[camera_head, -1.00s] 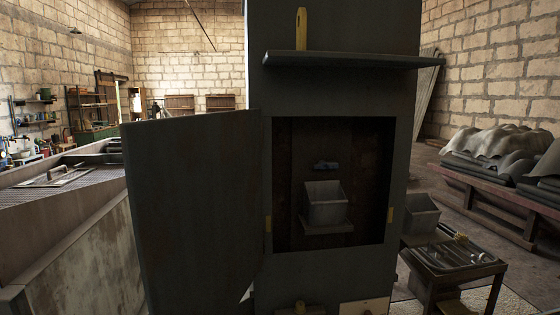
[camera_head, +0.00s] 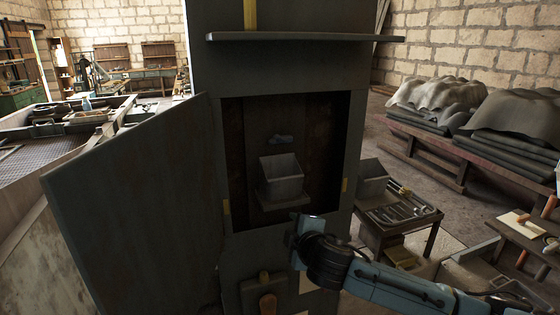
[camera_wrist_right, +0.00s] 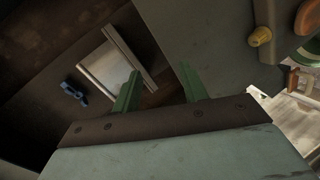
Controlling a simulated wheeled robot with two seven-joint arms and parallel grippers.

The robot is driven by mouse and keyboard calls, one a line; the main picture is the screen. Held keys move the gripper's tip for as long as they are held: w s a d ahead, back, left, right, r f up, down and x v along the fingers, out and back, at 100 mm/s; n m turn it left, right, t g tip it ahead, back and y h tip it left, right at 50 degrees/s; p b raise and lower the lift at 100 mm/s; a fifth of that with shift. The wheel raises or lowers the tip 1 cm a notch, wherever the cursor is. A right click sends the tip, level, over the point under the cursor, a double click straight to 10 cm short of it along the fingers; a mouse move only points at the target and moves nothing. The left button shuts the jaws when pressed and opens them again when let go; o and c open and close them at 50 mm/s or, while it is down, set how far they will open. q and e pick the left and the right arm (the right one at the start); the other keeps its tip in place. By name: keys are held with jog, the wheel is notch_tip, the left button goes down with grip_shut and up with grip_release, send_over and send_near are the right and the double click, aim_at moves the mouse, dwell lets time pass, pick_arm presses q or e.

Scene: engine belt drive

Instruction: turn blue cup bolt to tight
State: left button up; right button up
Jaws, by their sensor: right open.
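The blue cup bolt (camera_head: 281,138) is a small winged piece on the dark back wall of the open cabinet, above a grey metal cup (camera_head: 281,180). In the right wrist view the blue bolt (camera_wrist_right: 74,93) is left of the fingers, with the pale cup (camera_wrist_right: 110,68) between it and them. My right gripper (camera_head: 298,230) is low at the cabinet opening's front edge, below and to the right of the cup. Its two green fingers (camera_wrist_right: 158,85) are open, apart and empty, clear of the bolt. My left gripper is not in view.
The cabinet door (camera_head: 135,205) stands open to the left. A shelf (camera_head: 305,37) juts out above the opening. A yellow knob (camera_wrist_right: 261,36) shows in the right wrist view. A tool table (camera_head: 405,212) stands to the right. The cabinet's inside is free around the cup.

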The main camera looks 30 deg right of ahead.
notch_tip(320, 180, up, 12)
jog(key=n+t, duration=0.2)
jog(key=t, duration=0.1)
jog(key=n, duration=0.2)
send_near(278, 141)
jog(key=shift+t, duration=0.5)
jog(key=p+x, duration=0.1)
jog(key=x, duration=0.1)
jog(key=p+x, duration=0.1)
jog(key=x, duration=0.2)
jog(key=p+x, duration=0.1)
jog(key=x, duration=0.2)
jog(key=shift+w+f, duration=0.15)
jog(key=shift+f, duration=0.25)
grip_shut()
jog(key=shift+m, duration=0.3)
